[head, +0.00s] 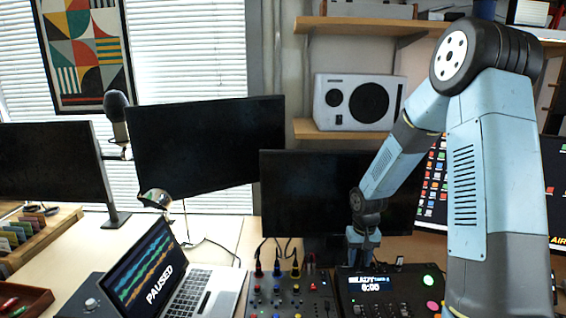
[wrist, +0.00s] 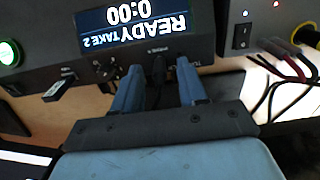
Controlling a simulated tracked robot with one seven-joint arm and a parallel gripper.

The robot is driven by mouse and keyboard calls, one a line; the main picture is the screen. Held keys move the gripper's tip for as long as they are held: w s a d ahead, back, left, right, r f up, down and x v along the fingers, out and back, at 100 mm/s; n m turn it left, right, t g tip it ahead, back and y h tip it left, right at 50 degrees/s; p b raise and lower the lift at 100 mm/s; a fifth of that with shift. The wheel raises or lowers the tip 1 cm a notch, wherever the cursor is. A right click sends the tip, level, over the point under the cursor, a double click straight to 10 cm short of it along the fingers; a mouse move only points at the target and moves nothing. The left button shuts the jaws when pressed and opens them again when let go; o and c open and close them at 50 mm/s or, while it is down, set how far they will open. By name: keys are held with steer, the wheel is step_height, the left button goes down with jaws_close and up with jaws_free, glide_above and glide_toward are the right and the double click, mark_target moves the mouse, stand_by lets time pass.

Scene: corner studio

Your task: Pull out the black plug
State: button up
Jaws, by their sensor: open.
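A black plug (wrist: 154,72) sits in the back face of a dark recorder box (wrist: 60,65), whose screen reads "READY TAKE 2 0:00", upside down in the wrist view. My gripper (wrist: 158,66) is open, with one blue finger on each side of the plug. Whether either finger touches it I cannot tell. In the head view my gripper (head: 362,242) points down behind the recorder box (head: 405,295), and the plug is hidden there.
A small black stick (wrist: 62,90) protrudes from the recorder box beside my gripper. A mixer (head: 290,297) with several coloured cable plugs stands to the left in the head view. A laptop (head: 165,275) lies further left, and a dark monitor (head: 310,195) stands behind.

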steer(key=shift+f, duration=0.55)
stand_by(0.9)
jaws_close()
stand_by(0.5)
steer(key=shift+r, duration=3)
